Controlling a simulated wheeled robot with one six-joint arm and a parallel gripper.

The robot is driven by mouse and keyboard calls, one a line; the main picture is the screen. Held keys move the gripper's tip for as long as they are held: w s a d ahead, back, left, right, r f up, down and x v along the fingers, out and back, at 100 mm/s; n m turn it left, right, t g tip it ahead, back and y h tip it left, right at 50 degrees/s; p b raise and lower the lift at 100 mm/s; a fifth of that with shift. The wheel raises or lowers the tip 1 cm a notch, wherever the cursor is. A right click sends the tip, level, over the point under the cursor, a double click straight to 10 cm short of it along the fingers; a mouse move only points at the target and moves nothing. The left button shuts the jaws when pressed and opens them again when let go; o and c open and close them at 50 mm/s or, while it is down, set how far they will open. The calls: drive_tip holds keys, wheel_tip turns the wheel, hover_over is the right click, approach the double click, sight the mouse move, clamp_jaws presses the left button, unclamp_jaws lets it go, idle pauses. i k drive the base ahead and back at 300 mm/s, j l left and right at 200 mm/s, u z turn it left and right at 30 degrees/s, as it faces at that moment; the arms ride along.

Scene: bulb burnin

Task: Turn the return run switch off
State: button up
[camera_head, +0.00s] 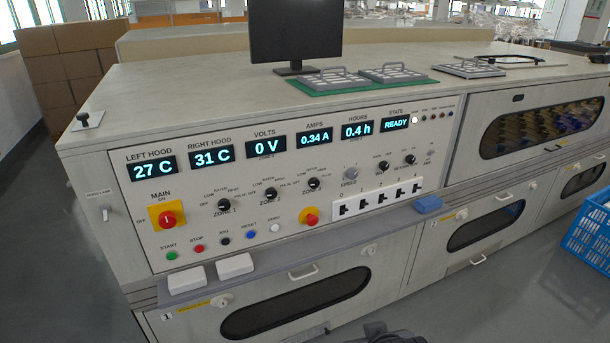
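I cannot read a label that names the return run switch. Two small black rotary knobs, one on the left (384,166) and one on the right (410,159), sit at the panel's right side above the sockets; their labels are too small to read. A small pale lever switch (105,213) is on the cabinet's left end. The state display (395,123) reads READY, and the volts display (266,145) reads 0 V. My gripper is not identifiable in view.
A red main knob (168,218) and a red knob on yellow (310,215) are on the panel. A shelf (290,252) juts out below it, with two white boxes (218,270) and a blue block (428,204). A blue crate (590,230) stands at right. Dark parts of mine show at the bottom edge.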

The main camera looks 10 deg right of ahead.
sight(410, 159)
drive_tip(key=i+l, duration=0.1)
drive_tip(key=l, duration=0.3)
drive_tip(key=i+l, duration=0.1)
drive_tip(key=l, duration=0.3)
drive_tip(key=i+l, duration=0.1)
drive_tip(key=l, duration=0.35)
drive_tip(key=i+l, duration=0.1)
drive_tip(key=l, duration=0.3)
